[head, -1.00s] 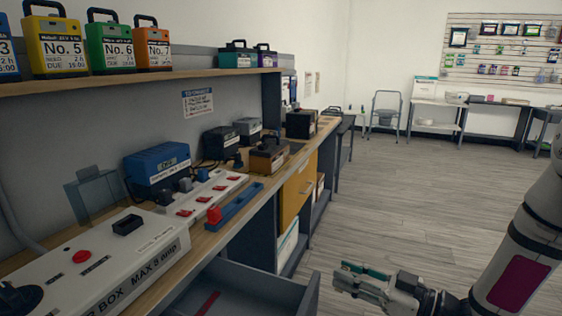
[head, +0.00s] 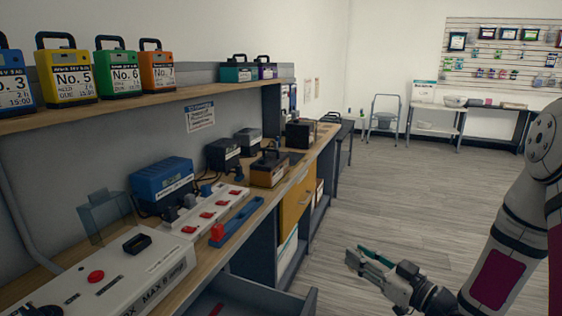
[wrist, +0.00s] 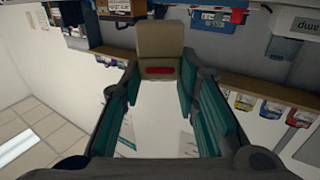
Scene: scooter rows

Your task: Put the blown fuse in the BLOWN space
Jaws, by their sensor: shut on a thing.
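My gripper (head: 368,258) is low at the right in the head view, out over the floor beside the bench. In the wrist view its teal-lined fingers (wrist: 160,65) are shut on a tan block with a dark red strip, apparently the fuse (wrist: 160,42). The fuse is too small to make out in the head view. I cannot read a BLOWN label.
An open drawer (head: 262,300) juts from the bench front, with something red inside. A white strip with red switches (head: 212,205), a blue unit (head: 162,183) and dark boxes crowd the bench. Numbered battery packs (head: 120,75) stand on the shelf.

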